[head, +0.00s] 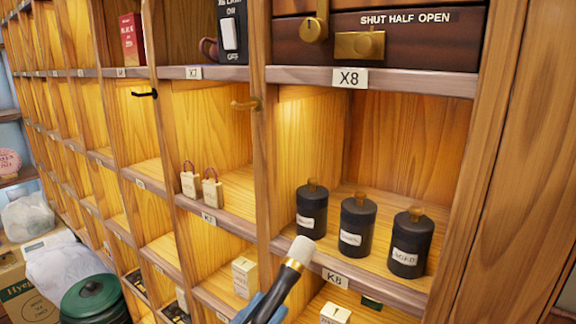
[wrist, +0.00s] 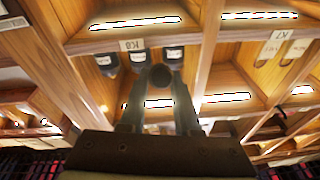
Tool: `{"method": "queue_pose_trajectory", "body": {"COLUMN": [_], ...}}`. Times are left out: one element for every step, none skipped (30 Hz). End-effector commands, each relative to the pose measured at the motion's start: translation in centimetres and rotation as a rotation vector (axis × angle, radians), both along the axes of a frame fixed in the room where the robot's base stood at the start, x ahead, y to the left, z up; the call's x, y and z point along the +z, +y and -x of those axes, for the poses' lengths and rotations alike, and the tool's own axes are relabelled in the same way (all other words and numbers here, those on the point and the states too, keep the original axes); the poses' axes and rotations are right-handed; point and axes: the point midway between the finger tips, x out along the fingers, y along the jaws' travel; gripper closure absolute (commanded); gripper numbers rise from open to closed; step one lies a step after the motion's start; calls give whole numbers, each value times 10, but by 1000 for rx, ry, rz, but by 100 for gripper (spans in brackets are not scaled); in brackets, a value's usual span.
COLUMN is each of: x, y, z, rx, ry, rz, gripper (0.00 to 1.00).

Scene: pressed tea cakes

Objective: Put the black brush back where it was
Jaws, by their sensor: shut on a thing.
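The black brush (head: 272,296) has a dark handle, a gold band and a pale tip. It slants up to the right in the head view, in front of the shelf edge left of the K8 label. My gripper (head: 258,308) is at the bottom edge of the head view, shut on the handle and mostly cut off. In the wrist view my gripper (wrist: 158,118) has its two fingers around the dark round end of the brush (wrist: 160,76). A black hook (head: 146,93) and a gold hook (head: 245,104) on the shelf uprights are both empty.
Three black canisters (head: 357,226) stand in the K8 compartment, close behind the brush. Two small tagged bags (head: 212,189) stand in the compartment to the left. A drawer (head: 400,42) marked "SHUT HALF OPEN" is above. Wooden uprights and shelf edges separate the compartments.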

Motion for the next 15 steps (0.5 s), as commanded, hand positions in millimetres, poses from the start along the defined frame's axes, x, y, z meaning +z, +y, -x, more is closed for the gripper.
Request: {"method": "queue_pose_trajectory", "body": {"x": [-24,-35,-50,-61,-72,-88,-101,-112,-127,-138,-148,-160,-169,-176,-185], "y": [-3,-4,-5,-7,-8,-10,-12,-14,-16,-18,-20,-22,-24,-25,-27], "z": [3,4,7,9,11,14,17,20,24,27,30,35,37,40,43], "rx": [20,32,52,67,81,102,117,134,155,170,184,202,214,226,239], "ry": [9,9,9,10,11,12,12,13,13,13,13,11,11,10,8], "rz": [7,7,7,7,7,8,7,8,9,8,7,8,8,6,5], "gripper": [100,100,100,100,100,100,100,100,100,100,100,100,100,100,100]}}
